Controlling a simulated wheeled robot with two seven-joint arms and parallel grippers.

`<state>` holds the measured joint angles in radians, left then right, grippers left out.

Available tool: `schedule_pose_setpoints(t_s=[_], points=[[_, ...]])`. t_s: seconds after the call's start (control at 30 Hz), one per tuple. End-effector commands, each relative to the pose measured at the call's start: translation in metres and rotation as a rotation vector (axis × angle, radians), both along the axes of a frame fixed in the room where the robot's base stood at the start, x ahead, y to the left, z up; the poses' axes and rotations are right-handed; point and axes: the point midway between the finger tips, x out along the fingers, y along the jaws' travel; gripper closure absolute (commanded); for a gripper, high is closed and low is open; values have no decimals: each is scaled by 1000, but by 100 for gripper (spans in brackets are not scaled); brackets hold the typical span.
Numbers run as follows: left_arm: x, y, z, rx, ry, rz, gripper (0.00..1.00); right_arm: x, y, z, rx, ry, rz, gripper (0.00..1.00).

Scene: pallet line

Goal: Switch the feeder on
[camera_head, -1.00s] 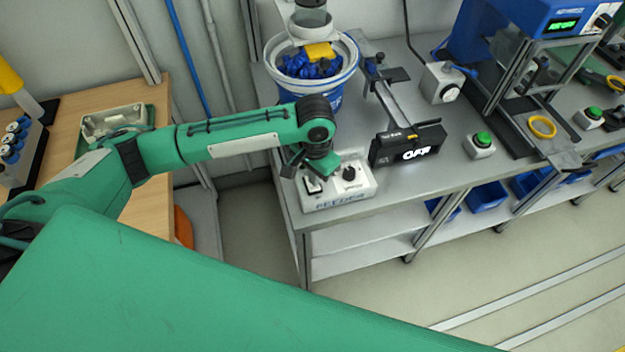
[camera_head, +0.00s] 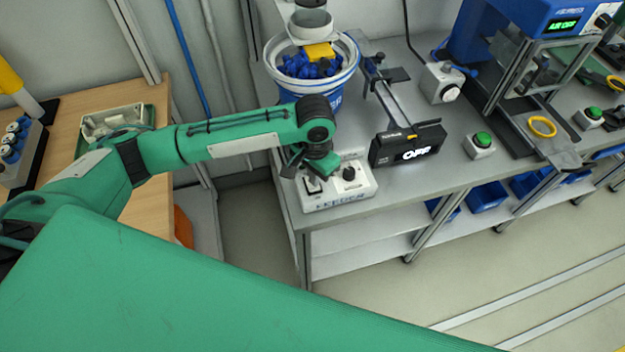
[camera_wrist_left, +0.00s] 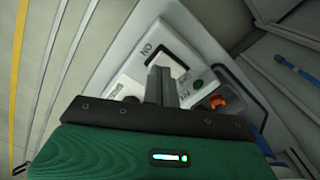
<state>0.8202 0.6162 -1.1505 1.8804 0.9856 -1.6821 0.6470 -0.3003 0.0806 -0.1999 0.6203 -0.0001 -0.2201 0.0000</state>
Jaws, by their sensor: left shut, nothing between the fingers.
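The white feeder box (camera_head: 338,195) stands at the near left corner of the grey bench, with lettering on its front. A dark rocker switch (camera_head: 312,186) is on its left part and a black knob (camera_head: 349,173) on its right. My left gripper (camera_head: 308,176) is shut and empty, pointing down just over the switch side. In the left wrist view, the shut fingers (camera_wrist_left: 160,86) overlap the dark switch (camera_wrist_left: 180,64) beside an "ON" marking; I cannot tell whether they touch it. A green round spot (camera_wrist_left: 197,84) shows beside it. My right gripper is out of view.
A blue-and-white bucket (camera_head: 335,98) of blue parts stands behind the box. A black display unit (camera_head: 408,146) with lit white letters is close on the right, then a green push button (camera_head: 482,140). A wooden table (camera_head: 160,100) is left, across a gap.

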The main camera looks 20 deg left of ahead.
Motion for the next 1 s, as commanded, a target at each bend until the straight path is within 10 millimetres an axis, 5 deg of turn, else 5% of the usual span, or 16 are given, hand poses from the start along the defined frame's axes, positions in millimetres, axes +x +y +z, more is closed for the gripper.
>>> schedule_pose_setpoints(t_s=[1.0], points=[[0,0,-14,0,1,0,100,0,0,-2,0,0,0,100]])
